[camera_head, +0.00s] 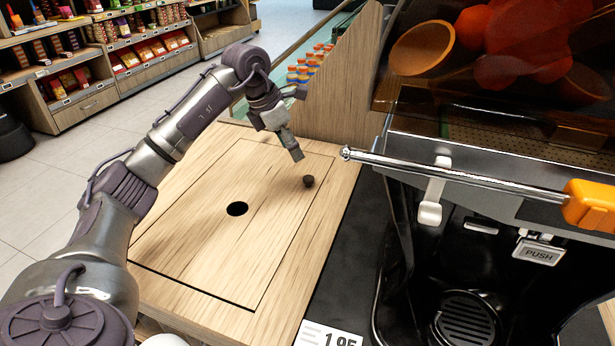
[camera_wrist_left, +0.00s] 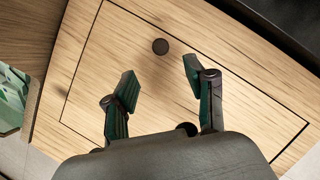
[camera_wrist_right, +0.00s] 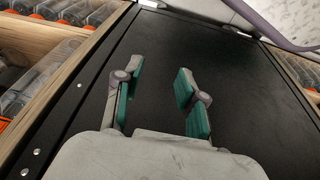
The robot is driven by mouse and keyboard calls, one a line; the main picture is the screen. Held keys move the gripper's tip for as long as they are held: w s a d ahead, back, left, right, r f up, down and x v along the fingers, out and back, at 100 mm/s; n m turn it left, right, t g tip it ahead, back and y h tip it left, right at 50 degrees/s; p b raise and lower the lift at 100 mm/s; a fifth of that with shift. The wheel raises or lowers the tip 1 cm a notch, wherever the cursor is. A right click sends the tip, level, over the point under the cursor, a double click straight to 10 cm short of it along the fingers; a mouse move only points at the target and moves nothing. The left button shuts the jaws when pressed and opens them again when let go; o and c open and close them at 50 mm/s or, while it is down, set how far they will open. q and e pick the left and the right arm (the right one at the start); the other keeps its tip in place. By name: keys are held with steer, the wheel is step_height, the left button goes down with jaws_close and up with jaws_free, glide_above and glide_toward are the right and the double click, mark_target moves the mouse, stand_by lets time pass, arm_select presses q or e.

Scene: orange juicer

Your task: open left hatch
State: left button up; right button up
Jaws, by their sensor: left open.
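The left hatch (camera_head: 215,245) is a wooden panel outlined by a dark seam in the counter top, lying flush and closed. In the right wrist view my right gripper (camera_wrist_right: 160,82) is open and empty over a dark panel (camera_wrist_right: 180,50).
The juicer (camera_head: 480,200) stands right of the hatch, with a metal bar (camera_head: 450,172) reaching out toward it. A wooden upright panel (camera_head: 335,95) rises behind the hatch. In the right wrist view, shelves with bottles (camera_wrist_right: 75,12) stand at the left.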

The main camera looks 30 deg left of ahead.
mark_target(308, 178)
arm_select(q)
steer(key=b+x, duration=0.1)
steer(key=x, duration=0.9)
steer(key=shift+d, duration=0.1)
arm_select(e)
steer(key=v, duration=0.5)
steer(key=shift+d+r, duration=0.1)
steer(key=shift+r, duration=0.3)
arm_select(q)
steer(key=shift+c, duration=0.2)
jaws_close()
